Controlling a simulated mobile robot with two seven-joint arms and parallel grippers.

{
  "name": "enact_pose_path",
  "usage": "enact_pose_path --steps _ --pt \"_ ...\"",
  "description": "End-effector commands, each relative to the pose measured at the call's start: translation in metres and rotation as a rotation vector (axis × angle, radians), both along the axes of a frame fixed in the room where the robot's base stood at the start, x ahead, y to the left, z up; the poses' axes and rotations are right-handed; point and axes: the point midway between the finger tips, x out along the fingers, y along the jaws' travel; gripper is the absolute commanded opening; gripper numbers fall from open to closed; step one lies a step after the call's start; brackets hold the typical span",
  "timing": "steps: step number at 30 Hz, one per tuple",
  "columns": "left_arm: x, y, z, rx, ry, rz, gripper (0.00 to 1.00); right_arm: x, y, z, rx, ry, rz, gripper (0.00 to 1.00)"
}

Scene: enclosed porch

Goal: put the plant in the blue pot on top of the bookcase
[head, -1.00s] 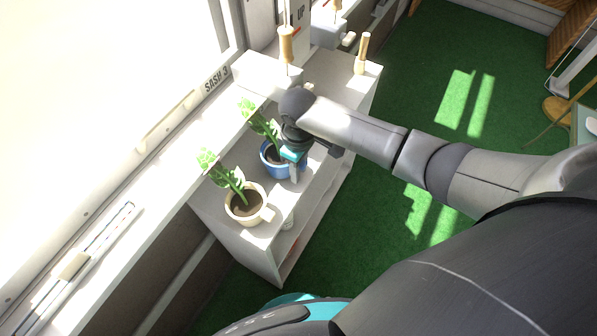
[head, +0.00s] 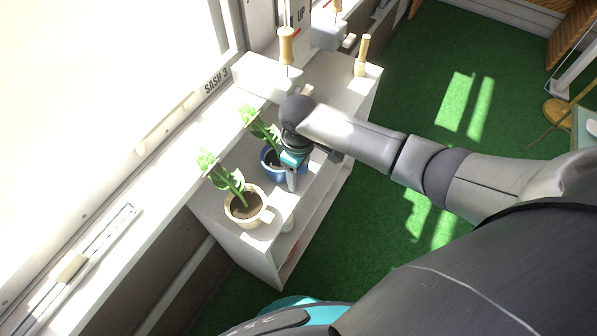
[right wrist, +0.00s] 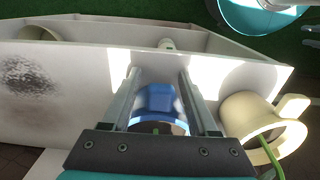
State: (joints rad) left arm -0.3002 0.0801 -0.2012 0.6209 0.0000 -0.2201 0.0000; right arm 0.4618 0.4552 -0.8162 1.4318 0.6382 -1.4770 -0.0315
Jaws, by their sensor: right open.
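The blue pot (head: 270,165) with its leafy green plant (head: 259,124) stands on the white top of a low bookcase (head: 262,238), beside the window sill. My right gripper (head: 291,178) is at the pot, pointing down, and covers its right part in the head view. In the right wrist view the blue pot (right wrist: 158,104) lies between the two spread fingers, with the near rim and some soil low in the gap. I cannot tell whether a finger touches it. My left gripper is not in view.
A cream pot (head: 244,208) with a similar plant stands close by at the front end; its handle (right wrist: 292,106) shows in the right wrist view. Wooden-handled tools (head: 287,46) and a wooden peg (head: 362,54) stand at the far end. Green floor (head: 400,110) lies right.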

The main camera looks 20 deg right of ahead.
Motion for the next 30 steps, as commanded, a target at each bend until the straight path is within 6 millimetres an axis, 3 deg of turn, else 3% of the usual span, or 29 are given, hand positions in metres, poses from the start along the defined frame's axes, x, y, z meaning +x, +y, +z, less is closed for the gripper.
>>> enact_pose_path --steps 5,18,24,30 --pt "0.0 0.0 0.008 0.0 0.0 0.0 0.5 0.001 0.0 0.019 0.001 -0.003 0.0 0.6" --pt "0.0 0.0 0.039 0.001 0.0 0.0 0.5 0.001 0.0 0.108 0.001 -0.003 -0.001 0.6" --pt "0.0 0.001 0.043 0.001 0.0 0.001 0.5 0.001 0.0 0.123 0.002 -0.001 -0.001 0.6" --pt "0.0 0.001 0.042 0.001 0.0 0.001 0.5 0.0 0.0 0.124 0.001 0.0 -0.001 0.6"
